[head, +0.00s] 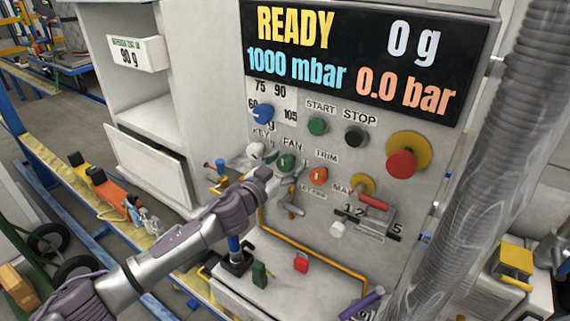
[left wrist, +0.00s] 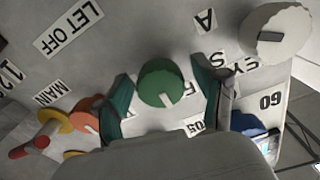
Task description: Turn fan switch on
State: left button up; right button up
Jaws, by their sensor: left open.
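The fan switch is a round green knob (head: 286,162) under the FAN label on the upright grey panel (head: 345,148). It also shows in the left wrist view as a green knob (left wrist: 160,82) with a pale pointer mark. My left gripper (head: 281,172) is at the panel, in front of the knob. In the left wrist view its two dark green fingers (left wrist: 163,90) are open, one on each side of the knob. Gaps show between knob and fingers, so the fingers look apart from it. My right gripper is not in view.
Close by are the white KEY knob (head: 255,151), orange TRIM knob (head: 317,176) and blue dial (head: 263,112). The green START (head: 318,126) and black STOP (head: 355,136) buttons sit above. A red emergency button (head: 402,163) and a ribbed hose (head: 480,170) are at right.

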pick_arm(q)
jog(key=shift+c, duration=0.3)
jog(key=c, duration=1.1)
jog(key=shift+m, duration=0.3)
jog(key=m+p, duration=0.1)
jog(key=m, duration=0.2)
jog(key=m+p, duration=0.1)
jog(key=m, duration=0.8)
jog(key=shift+m+p, duration=0.3)
jog(key=shift+p, duration=0.1)
jog(key=shift+m, duration=2.3)
